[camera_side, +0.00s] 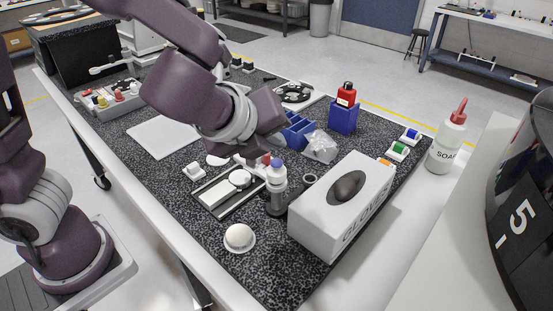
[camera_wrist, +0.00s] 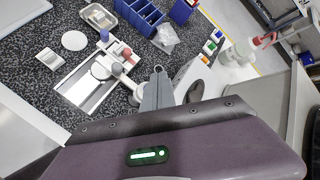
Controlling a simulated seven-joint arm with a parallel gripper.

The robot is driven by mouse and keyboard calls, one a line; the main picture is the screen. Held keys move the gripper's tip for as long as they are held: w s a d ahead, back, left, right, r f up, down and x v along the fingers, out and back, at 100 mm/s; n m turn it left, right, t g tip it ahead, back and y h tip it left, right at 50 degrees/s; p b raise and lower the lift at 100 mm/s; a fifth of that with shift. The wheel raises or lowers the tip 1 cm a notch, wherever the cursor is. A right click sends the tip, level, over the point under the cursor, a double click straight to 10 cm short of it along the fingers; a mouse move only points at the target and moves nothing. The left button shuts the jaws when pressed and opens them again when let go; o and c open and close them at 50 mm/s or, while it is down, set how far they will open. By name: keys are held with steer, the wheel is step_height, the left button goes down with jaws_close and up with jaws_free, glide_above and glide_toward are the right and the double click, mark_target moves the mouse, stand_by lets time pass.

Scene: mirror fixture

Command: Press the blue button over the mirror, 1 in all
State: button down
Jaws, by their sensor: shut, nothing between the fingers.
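The fixture is a dark-edged tray with a pale flat face and a round disc (camera_side: 240,178). My gripper (camera_wrist: 158,72) is shut and empty, right of the fixture in the wrist view. Its fingertips are hard to pick out in the side view.
A white glove box (camera_side: 315,223) stands close on the right. A white dome (camera_side: 239,237) sits in front of the fixture. A blue bin (camera_side: 297,135), a clear bag (camera_side: 320,148) and a red-capped soap bottle (camera_side: 447,148) are farther back. Speckled mat is bare at the front.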

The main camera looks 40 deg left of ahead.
mark_target(274, 164)
steer(key=shift+r, duration=2.05)
steer(key=s+a+n+g, duration=0.3)
steer(key=s+a+n, duration=0.8)
steer(key=s+n, duration=0.55)
steer(key=n, duration=0.2)
steer(key=s+d+n+h, duration=0.1)
steer(key=n, duration=0.2)
steer(key=s+d+n+h, duration=0.1)
steer(key=s+n, duration=0.1)
steer(key=n, duration=0.1)
